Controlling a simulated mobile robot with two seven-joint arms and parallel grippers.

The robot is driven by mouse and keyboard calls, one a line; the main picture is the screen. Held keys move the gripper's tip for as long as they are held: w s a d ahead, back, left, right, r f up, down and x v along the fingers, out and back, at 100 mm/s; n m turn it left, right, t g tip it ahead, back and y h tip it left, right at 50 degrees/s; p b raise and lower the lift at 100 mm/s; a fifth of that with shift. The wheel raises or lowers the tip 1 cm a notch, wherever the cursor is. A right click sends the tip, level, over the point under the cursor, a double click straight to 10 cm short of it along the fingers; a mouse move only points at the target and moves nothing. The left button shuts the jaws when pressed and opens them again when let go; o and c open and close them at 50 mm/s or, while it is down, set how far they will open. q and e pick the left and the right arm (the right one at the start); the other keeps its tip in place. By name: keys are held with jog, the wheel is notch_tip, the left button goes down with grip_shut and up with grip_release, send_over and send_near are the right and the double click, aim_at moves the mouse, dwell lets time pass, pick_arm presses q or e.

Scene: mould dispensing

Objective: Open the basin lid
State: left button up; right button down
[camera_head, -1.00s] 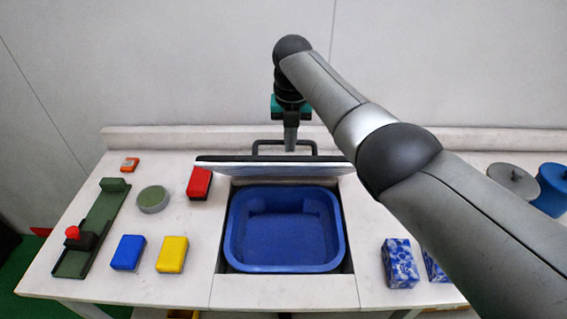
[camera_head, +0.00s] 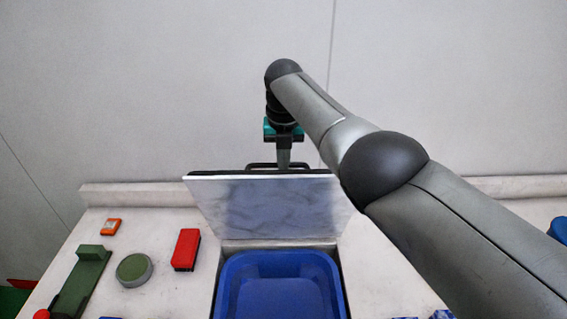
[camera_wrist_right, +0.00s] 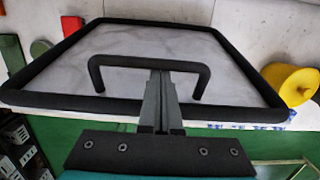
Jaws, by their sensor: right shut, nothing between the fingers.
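The basin lid (camera_head: 265,208) stands raised and tilted at the back of the blue basin (camera_head: 280,262), its pale marbled underside facing me. Its black bar handle (camera_head: 258,166) shows just past the upper edge. My right gripper (camera_head: 284,162) is behind the lid's top edge at the handle. In the right wrist view, the lid (camera_wrist_right: 235,65) shows its outer face with a black rim and the handle (camera_wrist_right: 118,61). The shut fingers of the right gripper (camera_wrist_right: 158,80) overlap the handle bar, with nothing between them; contact is hard to tell. My left gripper is not in view.
Left of the basin lie a red block (camera_head: 186,250), a round green-topped piece (camera_head: 134,269), an orange block (camera_head: 111,227) and a green fixture (camera_head: 82,280). A blue container (camera_head: 560,228) is at the right edge. My right arm covers much of the right side.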

jog(key=shift+r, duration=0.1)
notch_tip(320, 180, up, 15)
jog(key=s+b, duration=0.1)
jog(key=s, duration=0.1)
dwell(0.6)
